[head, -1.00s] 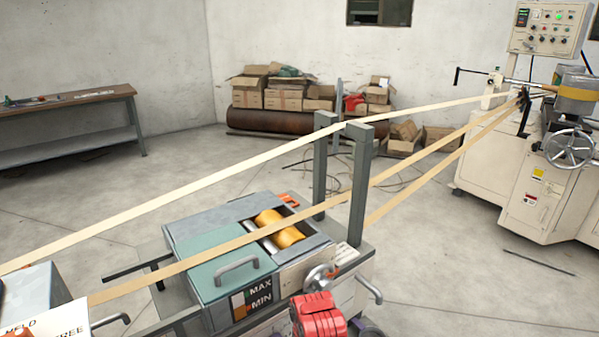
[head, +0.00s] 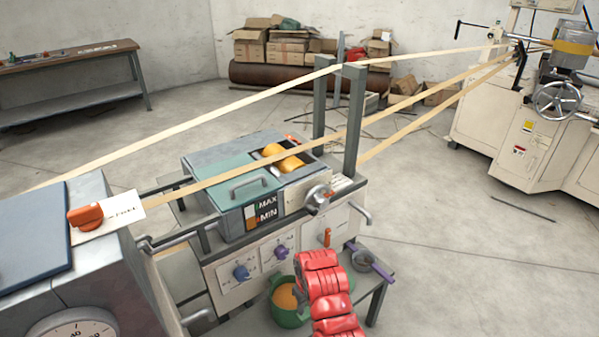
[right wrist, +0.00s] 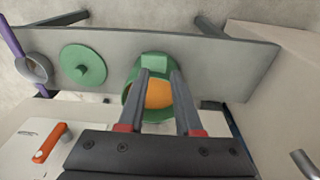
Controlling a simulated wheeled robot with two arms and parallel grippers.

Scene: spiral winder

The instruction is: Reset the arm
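My right arm (head: 325,285) is red and reaches in from the bottom of the head view, in front of the low shelf. My right gripper (right wrist: 159,74) is open in the right wrist view, with its two dark fingers apart and nothing held between them. The fingers are over or at the near side of a green pot (head: 290,318) with orange contents, also in the right wrist view (right wrist: 133,97). I cannot tell whether they touch it. My left gripper is not in view.
A grey shelf (right wrist: 220,58) carries the pot, a green lid (right wrist: 83,66) and a purple-handled ladle (head: 370,262). Above stands a resin bath (head: 225,160) with knobs and an orange handle (head: 326,237). Pale bands (head: 230,176) run to the winder (head: 520,140).

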